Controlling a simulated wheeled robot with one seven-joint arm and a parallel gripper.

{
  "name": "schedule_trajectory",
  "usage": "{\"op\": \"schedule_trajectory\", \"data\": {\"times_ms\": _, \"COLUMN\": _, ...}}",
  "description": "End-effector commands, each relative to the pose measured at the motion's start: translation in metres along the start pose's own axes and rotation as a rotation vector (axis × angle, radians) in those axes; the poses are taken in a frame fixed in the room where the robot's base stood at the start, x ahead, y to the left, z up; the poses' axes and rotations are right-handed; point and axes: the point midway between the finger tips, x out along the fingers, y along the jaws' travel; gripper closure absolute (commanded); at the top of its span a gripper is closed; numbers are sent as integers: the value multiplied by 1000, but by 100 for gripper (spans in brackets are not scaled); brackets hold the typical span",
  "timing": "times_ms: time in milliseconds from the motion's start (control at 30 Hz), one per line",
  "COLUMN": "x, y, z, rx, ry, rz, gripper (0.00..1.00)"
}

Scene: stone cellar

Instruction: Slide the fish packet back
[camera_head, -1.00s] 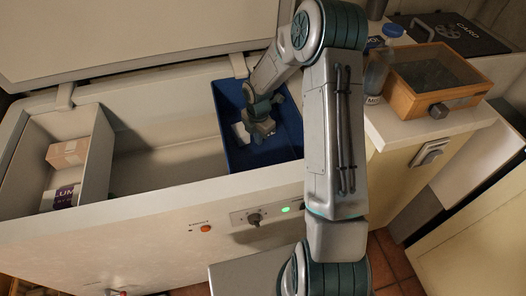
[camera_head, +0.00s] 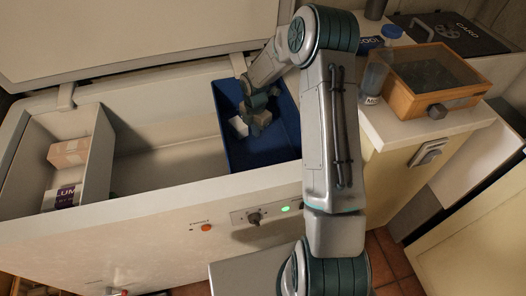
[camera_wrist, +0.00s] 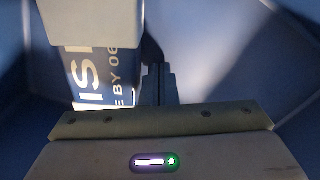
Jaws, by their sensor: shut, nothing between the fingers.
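The fish packet is a pale box with a blue printed band. In the head view the packet (camera_head: 238,127) sits at the left side of a blue bin (camera_head: 281,140) inside the chest freezer. In the wrist view the packet (camera_wrist: 92,70) fills the upper left, with the letters "IS" and "BY 06" showing; its far part is out of frame. My gripper (camera_head: 258,112) reaches down into the bin, just right of the packet. In the wrist view my gripper's fingers (camera_wrist: 160,85) are shut and empty, close beside the packet's right edge. I cannot tell whether they touch it.
The freezer's left compartment holds a cardboard box (camera_head: 68,153) and a purple-and-white packet (camera_head: 63,198). The middle of the freezer (camera_head: 170,158) is mostly empty. A wooden case (camera_head: 433,85) and a blue-capped bottle (camera_head: 375,75) stand on the counter at right.

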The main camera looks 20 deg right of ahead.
Motion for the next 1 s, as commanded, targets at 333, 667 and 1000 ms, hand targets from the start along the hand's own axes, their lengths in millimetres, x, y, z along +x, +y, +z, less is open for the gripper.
{"op": "schedule_trajectory", "data": {"times_ms": 333, "x": 0, "y": -14, "z": -8, "rx": 2, "ry": 0, "rz": 0, "gripper": 100}}
{"op": "schedule_trajectory", "data": {"times_ms": 667, "x": -19, "y": -15, "z": -8, "rx": 1, "ry": 0, "rz": 0, "gripper": 100}}
{"op": "schedule_trajectory", "data": {"times_ms": 1000, "x": -54, "y": -15, "z": -9, "rx": 1, "ry": 0, "rz": 0, "gripper": 100}}
